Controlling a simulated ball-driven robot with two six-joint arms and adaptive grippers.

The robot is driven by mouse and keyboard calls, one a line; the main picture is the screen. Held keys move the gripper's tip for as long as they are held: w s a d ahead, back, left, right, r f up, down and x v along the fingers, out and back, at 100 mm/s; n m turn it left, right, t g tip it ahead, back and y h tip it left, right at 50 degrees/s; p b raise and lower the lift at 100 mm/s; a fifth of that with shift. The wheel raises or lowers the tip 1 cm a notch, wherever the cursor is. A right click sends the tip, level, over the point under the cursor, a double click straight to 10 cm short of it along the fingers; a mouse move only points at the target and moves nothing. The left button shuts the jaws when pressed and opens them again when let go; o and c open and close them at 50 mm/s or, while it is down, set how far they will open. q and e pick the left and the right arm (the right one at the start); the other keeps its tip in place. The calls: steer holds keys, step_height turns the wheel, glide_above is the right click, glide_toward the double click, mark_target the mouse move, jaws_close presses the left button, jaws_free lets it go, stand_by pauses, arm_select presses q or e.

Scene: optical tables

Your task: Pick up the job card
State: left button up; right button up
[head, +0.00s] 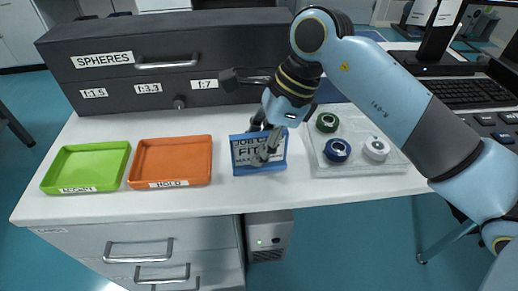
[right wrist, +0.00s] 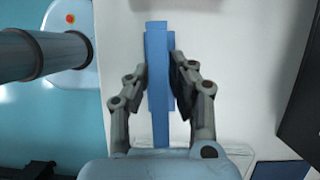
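The job card (head: 245,144) is a white card lettered "JOB CARD" and "FIT", in a blue frame with a blue foot. It stands upright on the white bench top. My right gripper (head: 262,153) reaches down over it from the upper right, with a finger across the lettering. In the right wrist view, the blue holder (right wrist: 158,60) shows from above between the two fingers (right wrist: 157,68), one on each side. The fingers lie close to it; I cannot tell if both touch. My left gripper is not in view.
A green tray (head: 62,160) and an orange tray (head: 137,151) lie left of the card. A clear tray (head: 325,168) with several rings lies to its right. A dark drawer cabinet (head: 130,73) marked "SPHERES" stands behind. The bench's front edge (head: 240,211) is near the card.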

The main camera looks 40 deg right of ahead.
jaws_close()
steer(key=shift+r, duration=0.55)
steer(key=v, duration=0.3)
steer(key=shift+s+a+r, duration=0.1)
steer(key=shift+a+r, duration=0.1)
steer(key=shift+r, duration=0.2)
steer(key=s+d+r+p, duration=0.4)
steer(key=s+r, duration=0.2)
steer(key=s, duration=0.3)
steer(key=shift+s+d+r, duration=0.2)
steer(key=shift+s+d, duration=0.1)
steer(key=shift+s, duration=0.1)
